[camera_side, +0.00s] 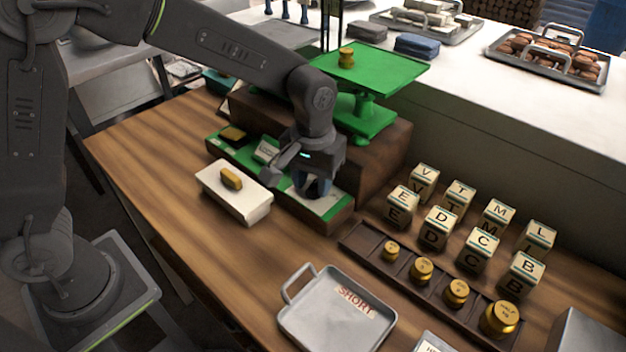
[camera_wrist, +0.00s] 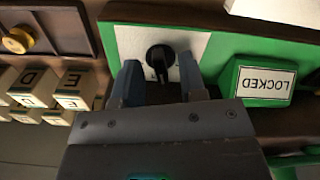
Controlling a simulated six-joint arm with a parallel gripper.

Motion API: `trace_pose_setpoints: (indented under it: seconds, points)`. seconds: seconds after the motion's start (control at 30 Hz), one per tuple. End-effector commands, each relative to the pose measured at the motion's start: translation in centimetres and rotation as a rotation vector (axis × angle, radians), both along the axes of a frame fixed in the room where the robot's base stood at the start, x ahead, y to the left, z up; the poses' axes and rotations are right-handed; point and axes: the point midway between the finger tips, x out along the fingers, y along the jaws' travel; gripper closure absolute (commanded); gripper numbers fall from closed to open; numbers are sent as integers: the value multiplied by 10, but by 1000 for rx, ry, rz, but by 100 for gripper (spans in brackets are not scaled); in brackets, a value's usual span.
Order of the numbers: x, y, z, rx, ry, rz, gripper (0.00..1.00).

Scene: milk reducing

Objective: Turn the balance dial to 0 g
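The balance dial (camera_wrist: 160,57) is a round black knob with a pale pointer mark, on a white plate on the green front panel (camera_wrist: 222,50). In the side view my gripper hides it. My gripper (camera_wrist: 160,78) has its two blue fingers apart, one on each side of the dial near its lower edge; I cannot tell whether they touch it. It also shows in the side view (camera_side: 318,190), pointing down at the panel's right part. The balance has a green pan (camera_side: 385,68) with a brass weight (camera_side: 346,57) on it.
A green block labelled LOCKED (camera_wrist: 264,82) sits close to the dial. A white block (camera_side: 236,190) with a brass piece stands in front. Lettered cubes (camera_side: 439,228), a rack of brass weights (camera_side: 421,270) and a SHORT tray (camera_side: 335,310) are at right. The table's front left is clear.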

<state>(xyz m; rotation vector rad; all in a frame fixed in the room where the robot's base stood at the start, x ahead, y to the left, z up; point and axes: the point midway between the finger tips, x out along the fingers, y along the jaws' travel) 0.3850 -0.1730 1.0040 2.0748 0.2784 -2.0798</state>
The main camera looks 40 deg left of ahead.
Motion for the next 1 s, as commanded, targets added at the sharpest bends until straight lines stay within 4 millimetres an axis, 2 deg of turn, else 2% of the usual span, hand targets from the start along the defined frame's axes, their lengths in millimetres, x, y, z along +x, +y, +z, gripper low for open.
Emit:
trace_pose_setpoints:
  seconds: [0.37, 0.73, 1.0]
  points:
    - [0, 0, -5, -1, 0, 0, 63]
    - [0, 0, -5, 0, 0, 0, 98]
    - [0, 0, -5, 0, -1, 31, 100]
